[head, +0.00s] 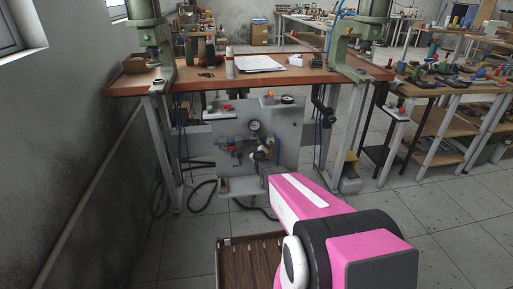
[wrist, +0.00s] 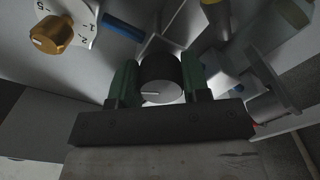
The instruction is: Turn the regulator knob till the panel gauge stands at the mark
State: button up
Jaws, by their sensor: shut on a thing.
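The regulator knob (wrist: 160,78) is black with a grey end face and a white line on it. It sits between the two green-padded fingers of my gripper (wrist: 158,84), which is shut on it. In the head view my gripper (head: 262,158) is at the front of the grey panel (head: 288,130), and the knob cannot be made out there. A small round white-faced gauge (head: 255,126) is on the panel just above my gripper. Its needle and mark are too small to read.
A brass knob (wrist: 52,34) on a numbered white dial is at upper left in the wrist view. A blue tube (wrist: 123,27) and grey fittings (wrist: 272,85) lie close around my fingers. Hoses (head: 203,190) hang at left.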

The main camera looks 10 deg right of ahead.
jog(key=m, duration=0.5)
jog(key=shift+a, duration=0.1)
jog(key=m, duration=0.4)
jog(key=shift+a+m, duration=0.1)
jog(key=shift+m, duration=0.3)
jog(key=m, duration=0.5)
jog(key=shift+a, duration=0.1)
jog(key=shift+m, duration=2.4)
jog(key=o, duration=0.9)
jog(key=shift+o, duration=0.2)
jog(key=shift+s, duration=0.15)
jog(key=s, duration=1)
jog(key=shift+s, duration=0.3)
